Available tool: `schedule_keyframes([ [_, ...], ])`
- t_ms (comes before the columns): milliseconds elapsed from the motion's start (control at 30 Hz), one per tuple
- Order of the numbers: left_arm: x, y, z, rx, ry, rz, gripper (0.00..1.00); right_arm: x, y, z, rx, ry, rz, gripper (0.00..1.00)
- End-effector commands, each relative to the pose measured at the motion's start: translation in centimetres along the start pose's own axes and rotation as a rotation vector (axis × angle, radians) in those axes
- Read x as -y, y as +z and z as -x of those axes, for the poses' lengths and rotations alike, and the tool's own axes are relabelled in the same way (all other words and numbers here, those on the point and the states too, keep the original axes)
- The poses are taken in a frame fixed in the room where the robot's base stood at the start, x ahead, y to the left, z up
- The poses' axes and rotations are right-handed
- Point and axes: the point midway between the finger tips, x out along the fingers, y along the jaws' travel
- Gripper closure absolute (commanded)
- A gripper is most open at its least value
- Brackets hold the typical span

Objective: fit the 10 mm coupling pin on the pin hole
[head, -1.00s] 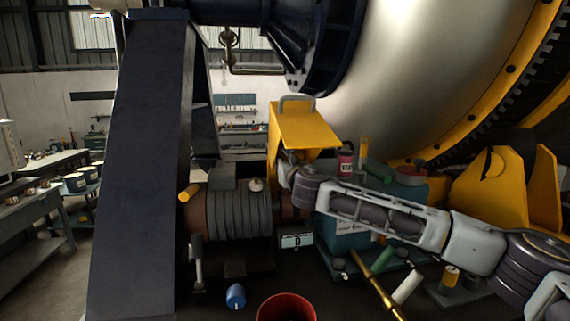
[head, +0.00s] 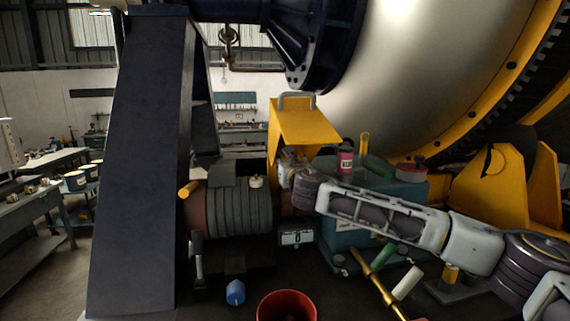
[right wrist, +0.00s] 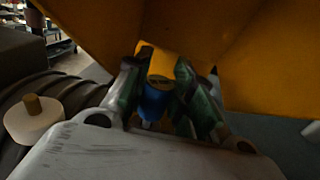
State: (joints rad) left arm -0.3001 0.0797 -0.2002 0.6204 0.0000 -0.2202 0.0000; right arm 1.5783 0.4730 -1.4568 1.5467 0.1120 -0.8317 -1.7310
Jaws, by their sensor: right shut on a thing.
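My right gripper (head: 284,172) reaches under the yellow hood (head: 303,125), beside the ribbed grey drum (head: 240,210). I cannot make out the pin hole, nor whether the piece touches anything. My left gripper is not in view.
The yellow hood hangs close over the right gripper. A cream knob (right wrist: 33,118) is at the left in the wrist view. A red bucket (head: 287,306), a blue piece (head: 235,292), and green (head: 383,254) and white (head: 407,282) cylinders lie lower down. A dark slanted post (head: 140,160) stands left.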

Motion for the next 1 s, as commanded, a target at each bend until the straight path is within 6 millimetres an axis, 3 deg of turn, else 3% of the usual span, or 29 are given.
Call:
schedule_keyframes([
  [1000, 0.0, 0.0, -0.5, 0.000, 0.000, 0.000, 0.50, 0.0, -1.1, 0.0, 0.000, 0.000, 0.000, 1.00],
])
